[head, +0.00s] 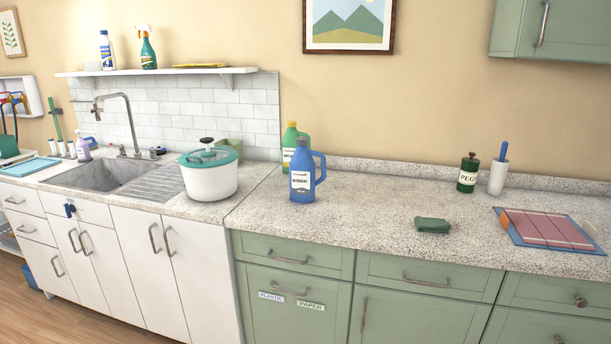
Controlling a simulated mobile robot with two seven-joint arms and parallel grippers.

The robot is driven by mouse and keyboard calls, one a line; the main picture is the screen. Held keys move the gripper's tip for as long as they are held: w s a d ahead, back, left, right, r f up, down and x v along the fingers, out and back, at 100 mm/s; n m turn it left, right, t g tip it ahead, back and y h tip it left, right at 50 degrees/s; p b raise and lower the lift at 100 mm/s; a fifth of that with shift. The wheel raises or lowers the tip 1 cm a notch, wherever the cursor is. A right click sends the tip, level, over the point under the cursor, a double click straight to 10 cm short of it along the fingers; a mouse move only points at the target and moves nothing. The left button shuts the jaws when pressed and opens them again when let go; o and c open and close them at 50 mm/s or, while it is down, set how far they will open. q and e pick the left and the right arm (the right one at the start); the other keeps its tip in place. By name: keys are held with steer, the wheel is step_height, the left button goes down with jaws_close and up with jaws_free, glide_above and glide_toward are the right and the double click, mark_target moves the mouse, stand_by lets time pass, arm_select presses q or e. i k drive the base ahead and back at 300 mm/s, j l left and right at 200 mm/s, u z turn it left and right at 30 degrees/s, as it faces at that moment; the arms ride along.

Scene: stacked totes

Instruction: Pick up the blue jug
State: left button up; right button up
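The blue jug (302,178) stands upright on the speckled countertop (367,205), near the middle of the head view. It has a blue cap, a white label and a handle on its right side. Neither of my grippers is in view.
A white pot with a teal lid (210,182) stands left of the blue jug, beside the sink (103,174). A folded green cloth (433,225) lies to the right. A green jar (468,175) and a white holder (498,177) stand farther right. Counter in front of the jug is clear.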

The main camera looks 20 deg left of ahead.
mark_target(303, 182)
steer(key=i+j, duration=0.1)
steer(key=j, duration=0.25)
steer(key=i+j, duration=0.15)
steer(key=j, duration=0.2)
steer(key=i+j, duration=0.1)
steer(key=j, duration=0.3)
steer(key=i+j+z, duration=0.1)
steer(key=j+z, duration=0.2)
steer(key=z, duration=0.15)
steer(key=j+z, duration=0.4)
steer(key=l+z, duration=0.1)
steer(key=z, duration=0.25)
